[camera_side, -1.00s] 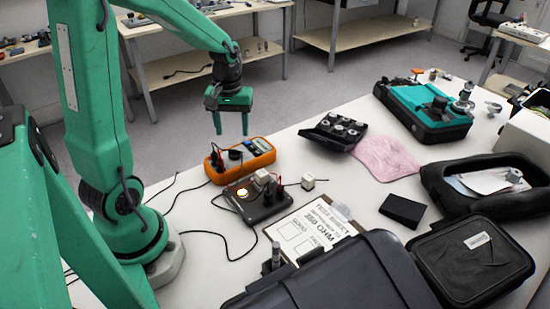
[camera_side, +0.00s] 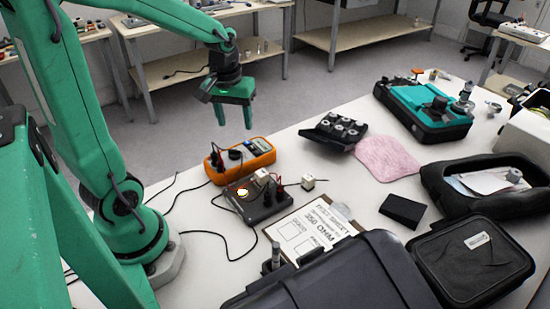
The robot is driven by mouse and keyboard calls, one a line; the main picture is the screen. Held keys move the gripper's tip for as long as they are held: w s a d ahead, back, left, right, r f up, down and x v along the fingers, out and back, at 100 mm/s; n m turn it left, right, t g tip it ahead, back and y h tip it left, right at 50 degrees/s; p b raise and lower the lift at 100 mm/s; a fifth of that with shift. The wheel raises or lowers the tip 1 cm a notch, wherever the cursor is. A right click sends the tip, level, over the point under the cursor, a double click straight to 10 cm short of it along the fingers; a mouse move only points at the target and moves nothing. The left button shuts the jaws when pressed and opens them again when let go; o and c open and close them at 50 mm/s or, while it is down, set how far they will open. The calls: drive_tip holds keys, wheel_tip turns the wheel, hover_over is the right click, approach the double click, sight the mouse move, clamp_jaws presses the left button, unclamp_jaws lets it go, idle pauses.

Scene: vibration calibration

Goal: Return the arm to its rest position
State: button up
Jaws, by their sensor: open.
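My gripper (camera_side: 233,118) hangs in the air at the upper left of the table, above and behind the orange multimeter. Its two green fingers point down, stand apart and hold nothing. My green arm reaches up from its base at the left and over to the gripper. The orange multimeter (camera_side: 258,147) lies on the table, well below the fingertips and apart from them.
A black tray (camera_side: 333,130), pink cloth (camera_side: 387,158), teal case (camera_side: 425,105) and dark cases (camera_side: 335,280) fill the right and front. Cables run near my base.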

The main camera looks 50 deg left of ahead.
drive_tip(key=s+d+r+m+t, duration=0.4)
drive_tip(key=s+d+r+m, duration=0.3)
drive_tip(key=d, duration=0.3)
drive_tip(key=shift+s+d+r+m, duration=0.4)
drive_tip(key=shift+s+r, duration=0.1)
drive_tip(key=shift+s, duration=0.2)
